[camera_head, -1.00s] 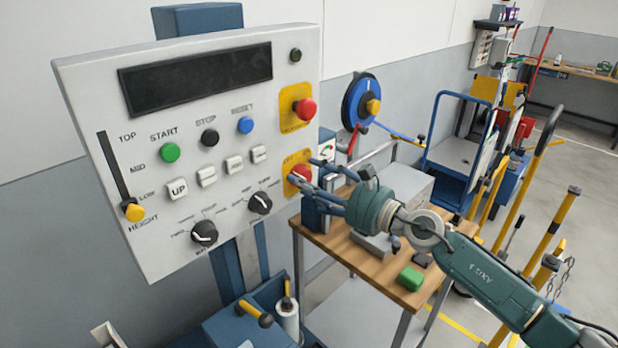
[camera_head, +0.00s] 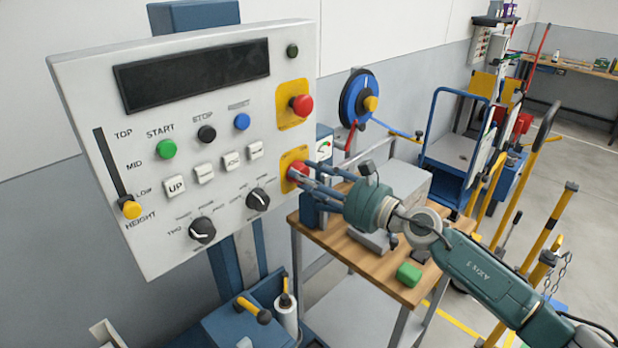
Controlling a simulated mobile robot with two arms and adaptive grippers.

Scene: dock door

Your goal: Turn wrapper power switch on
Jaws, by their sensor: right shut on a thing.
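The wrapper's control panel (camera_head: 225,220) is a tilted white board at the left with a dark display (camera_head: 192,77). On its lower right a yellow plate (camera_head: 288,156) carries the red power switch (camera_head: 297,169). My right gripper (camera_head: 300,172) is at this switch, its fingers closed around the red part and partly hiding it. The switch's exact turn position cannot be made out. My left gripper is not in view.
Another red button (camera_head: 302,105) on a yellow plate sits above. Green, black and blue buttons and two black knobs lie to the left. A wooden-topped table (camera_head: 340,245) stands below my right arm, with a green block (camera_head: 409,274) on it.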

